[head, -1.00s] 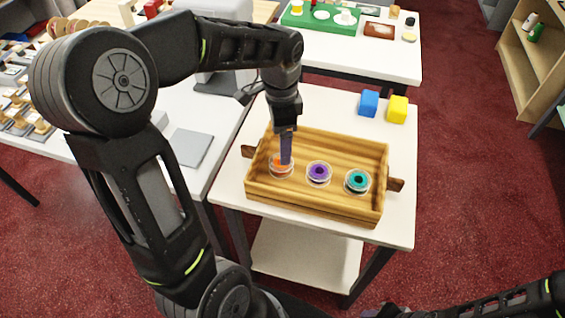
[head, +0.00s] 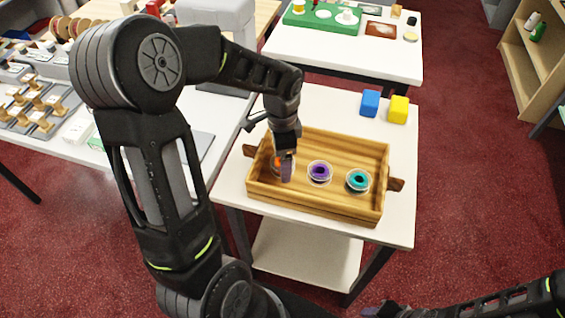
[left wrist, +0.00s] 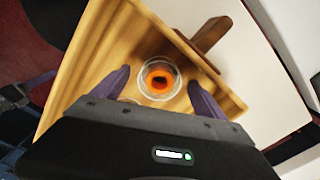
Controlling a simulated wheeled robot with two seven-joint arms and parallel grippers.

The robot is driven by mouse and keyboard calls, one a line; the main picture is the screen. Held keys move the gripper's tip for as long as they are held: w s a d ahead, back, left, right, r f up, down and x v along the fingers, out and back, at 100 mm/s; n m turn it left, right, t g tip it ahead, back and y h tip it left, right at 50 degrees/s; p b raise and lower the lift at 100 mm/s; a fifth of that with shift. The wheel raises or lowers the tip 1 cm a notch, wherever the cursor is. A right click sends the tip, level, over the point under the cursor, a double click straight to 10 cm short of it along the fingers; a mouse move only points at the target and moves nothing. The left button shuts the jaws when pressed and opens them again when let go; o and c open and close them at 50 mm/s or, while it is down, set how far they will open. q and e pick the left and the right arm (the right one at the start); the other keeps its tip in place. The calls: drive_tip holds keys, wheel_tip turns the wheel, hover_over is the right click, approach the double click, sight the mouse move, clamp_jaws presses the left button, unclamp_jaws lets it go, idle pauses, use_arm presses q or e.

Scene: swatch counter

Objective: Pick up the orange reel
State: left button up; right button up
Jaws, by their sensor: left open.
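The orange reel (left wrist: 159,78) lies in the wooden tray (head: 330,143), at the tray's left end. In the head view the orange reel (head: 277,162) is partly hidden by my left gripper (head: 286,172). In the left wrist view my left gripper (left wrist: 158,85) is open, with one purple finger on each side of the reel. I cannot tell whether the fingers touch it. A purple reel (head: 320,172) and a teal reel (head: 358,180) lie to the right in the same tray.
The tray stands on a white table (head: 325,100) with a handle at each end. A blue block (head: 370,103) and a yellow block (head: 398,109) stand behind it. A counter with sample stands (head: 40,105) is at the left. Another white table (head: 345,50) is behind.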

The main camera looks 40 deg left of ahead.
idle(0.6)
use_arm(q)
drive_tip(key=c, duration=1.4)
drive_tip(key=shift+c, duration=0.2)
wheel_tip(320, 180, up, 10)
idle(0.3)
drive_tip(key=w+d+n, duration=0.8)
drive_tip(key=w+d, duration=0.2)
drive_tip(key=d, duration=0.2)
drive_tip(key=shift+w+d+f+n, duration=0.25)
drive_tip(key=shift+d+f+n, duration=0.05)
drive_tip(key=shift+f+n, duration=0.1)
